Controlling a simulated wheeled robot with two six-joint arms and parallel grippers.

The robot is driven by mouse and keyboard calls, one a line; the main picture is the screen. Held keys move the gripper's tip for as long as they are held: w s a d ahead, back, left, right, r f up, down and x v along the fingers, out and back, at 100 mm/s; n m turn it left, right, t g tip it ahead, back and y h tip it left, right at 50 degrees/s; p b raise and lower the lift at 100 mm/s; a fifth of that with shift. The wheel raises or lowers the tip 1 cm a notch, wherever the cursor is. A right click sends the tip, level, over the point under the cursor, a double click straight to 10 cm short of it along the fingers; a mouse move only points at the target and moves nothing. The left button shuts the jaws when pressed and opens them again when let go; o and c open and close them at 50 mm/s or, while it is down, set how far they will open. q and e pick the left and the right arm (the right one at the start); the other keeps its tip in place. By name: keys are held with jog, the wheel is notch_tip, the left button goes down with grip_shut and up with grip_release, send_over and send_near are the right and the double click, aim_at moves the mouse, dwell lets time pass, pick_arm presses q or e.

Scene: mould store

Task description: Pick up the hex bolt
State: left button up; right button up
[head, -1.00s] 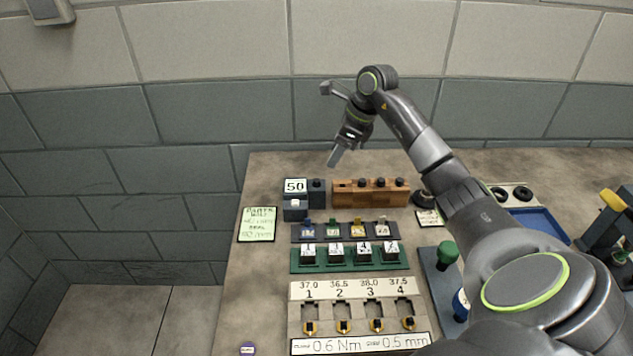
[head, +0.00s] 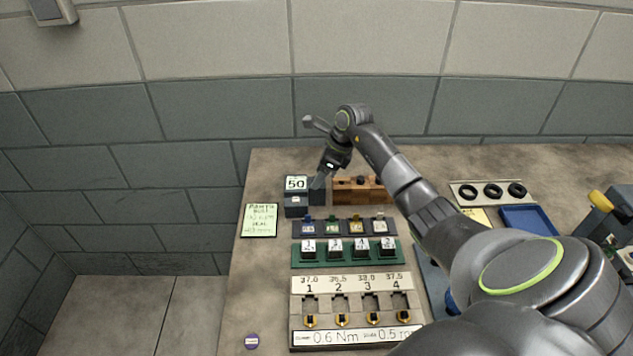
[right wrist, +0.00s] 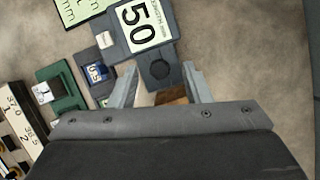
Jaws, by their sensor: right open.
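A small grey block (head: 317,194) stands beside the "50" sign, with a dark bolt-like head on its top. In the right wrist view this dark head (right wrist: 158,70) lies just ahead of the fingers; whether it is the hex bolt is too small to tell. A wooden rack (head: 374,194) to its right carries more dark heads, partly hidden by my right arm. My right gripper (head: 322,176) is over the grey block, pointing down at it. In the right wrist view its open fingers (right wrist: 160,86) are apart, with nothing held between them. My left gripper is not in view.
A green note (head: 259,221) lies to the left. A blue tray (head: 533,222) and several black rings (head: 492,191) are at the right.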

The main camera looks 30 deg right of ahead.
grip_shut()
jog(key=shift+r, duration=0.1)
jog(key=shift+r, duration=0.35)
notch_tip(320, 180, up, 17)
jog(key=shift+f, duration=0.15)
dwell(0.9)
